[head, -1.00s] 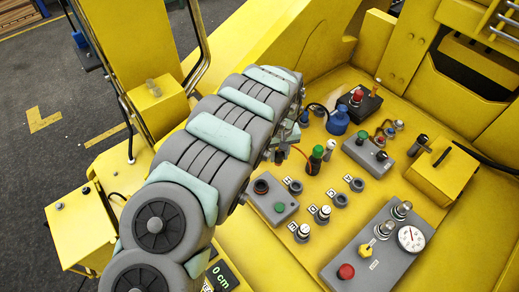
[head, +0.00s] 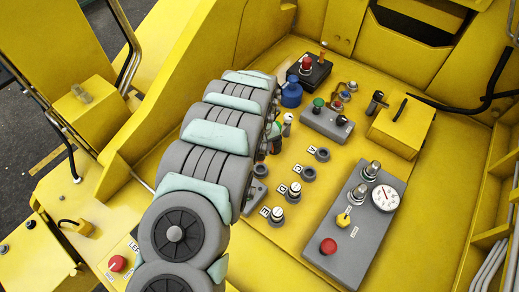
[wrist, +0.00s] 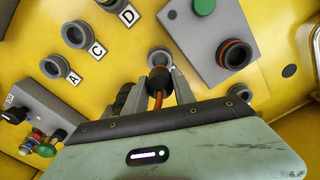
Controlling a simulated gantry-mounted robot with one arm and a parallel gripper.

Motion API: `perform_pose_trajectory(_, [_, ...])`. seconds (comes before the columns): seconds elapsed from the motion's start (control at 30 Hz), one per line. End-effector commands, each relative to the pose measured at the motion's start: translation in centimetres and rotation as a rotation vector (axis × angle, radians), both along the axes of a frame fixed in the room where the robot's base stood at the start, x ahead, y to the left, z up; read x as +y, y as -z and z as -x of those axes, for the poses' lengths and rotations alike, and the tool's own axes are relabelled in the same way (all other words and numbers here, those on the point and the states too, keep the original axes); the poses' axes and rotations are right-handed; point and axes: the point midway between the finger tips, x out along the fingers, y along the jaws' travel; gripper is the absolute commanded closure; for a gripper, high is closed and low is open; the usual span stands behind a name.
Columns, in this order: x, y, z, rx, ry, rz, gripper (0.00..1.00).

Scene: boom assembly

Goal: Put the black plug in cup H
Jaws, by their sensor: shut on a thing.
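In the wrist view my gripper (wrist: 160,88) is shut on the black plug (wrist: 158,76), which has an orange cable. The plug's end is over the near edge of a grey cup (wrist: 160,56). I cannot tell whether it is inside or just above. No label shows beside this cup, so I cannot confirm it is cup H. Cups marked A (wrist: 52,66), C (wrist: 74,35) and D (wrist: 104,4) are to the left. In the head view my arm hides the gripper, the plug and that cup.
A grey box with a green button and an orange-ringed socket (wrist: 235,53) is right of the plug. In the head view, a gauge box (head: 358,215) is at right, a red-button black box (head: 310,70) at the back, and a blue container (head: 291,94) near my arm.

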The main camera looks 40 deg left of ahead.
Motion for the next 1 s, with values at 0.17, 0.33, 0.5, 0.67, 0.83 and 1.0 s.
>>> perform_pose_trajectory(0.17, [0.1, 1.8, 0.1, 0.000, -0.001, 0.000, 1.00])
perform_pose_trajectory(0.33, [0.0, 3.5, 0.1, 0.001, 0.001, 0.001, 1.00])
perform_pose_trajectory(0.5, [0.0, 5.0, 0.0, 0.000, 0.000, 0.000, 1.00])
perform_pose_trajectory(0.67, [0.0, 6.4, 0.0, 0.000, 0.000, 0.000, 1.00])
perform_pose_trajectory(0.83, [0.0, 7.3, 0.0, 0.000, 0.001, 0.000, 1.00])
perform_pose_trajectory(1.0, [0.0, 7.4, 0.0, 0.001, 0.001, -0.001, 1.00])
